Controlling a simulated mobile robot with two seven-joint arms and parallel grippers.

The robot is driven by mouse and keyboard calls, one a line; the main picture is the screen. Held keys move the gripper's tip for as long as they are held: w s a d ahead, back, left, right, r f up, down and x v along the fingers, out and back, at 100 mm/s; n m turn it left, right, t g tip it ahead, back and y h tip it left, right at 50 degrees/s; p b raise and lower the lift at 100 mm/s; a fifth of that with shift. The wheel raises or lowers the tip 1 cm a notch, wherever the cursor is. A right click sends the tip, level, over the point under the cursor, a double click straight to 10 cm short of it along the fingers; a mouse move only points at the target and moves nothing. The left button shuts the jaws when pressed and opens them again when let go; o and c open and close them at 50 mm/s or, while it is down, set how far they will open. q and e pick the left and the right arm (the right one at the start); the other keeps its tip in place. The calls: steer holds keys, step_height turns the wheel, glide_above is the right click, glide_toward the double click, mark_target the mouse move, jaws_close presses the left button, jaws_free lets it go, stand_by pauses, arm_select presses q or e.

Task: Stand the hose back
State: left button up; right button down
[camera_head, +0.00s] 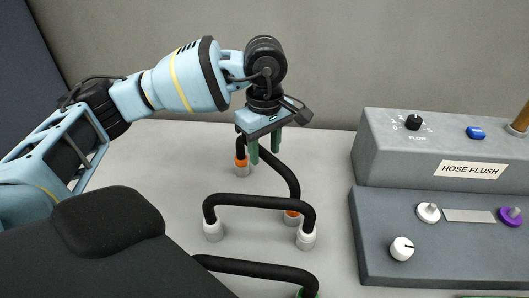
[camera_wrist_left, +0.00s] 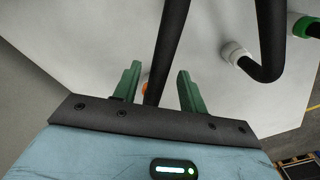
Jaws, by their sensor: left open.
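A black hose with orange end collars (camera_head: 290,185) is the rearmost of the bent hoses on the pale table. It arches from an orange collar at the back left to another nearer the front right. My left gripper (camera_head: 264,154) is above its back-left part, green fingers pointing down. In the left wrist view, the fingers (camera_wrist_left: 158,70) stand apart, with the black hose (camera_wrist_left: 168,45) seen between them; contact cannot be told. A hose with white collars (camera_head: 260,202) stands in front, and one with a green collar (camera_head: 265,268) is nearest. My right gripper is not in view.
A grey console (camera_head: 445,140) labelled HOSE FLUSH stands at the right, with knobs and a blue button (camera_head: 476,132). A lower grey panel (camera_head: 440,265) is before it. A wall closes the back.

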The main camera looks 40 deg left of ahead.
arm_select(q)
step_height(320, 180, up, 10)
steer(key=shift+r, duration=0.15)
stand_by(0.7)
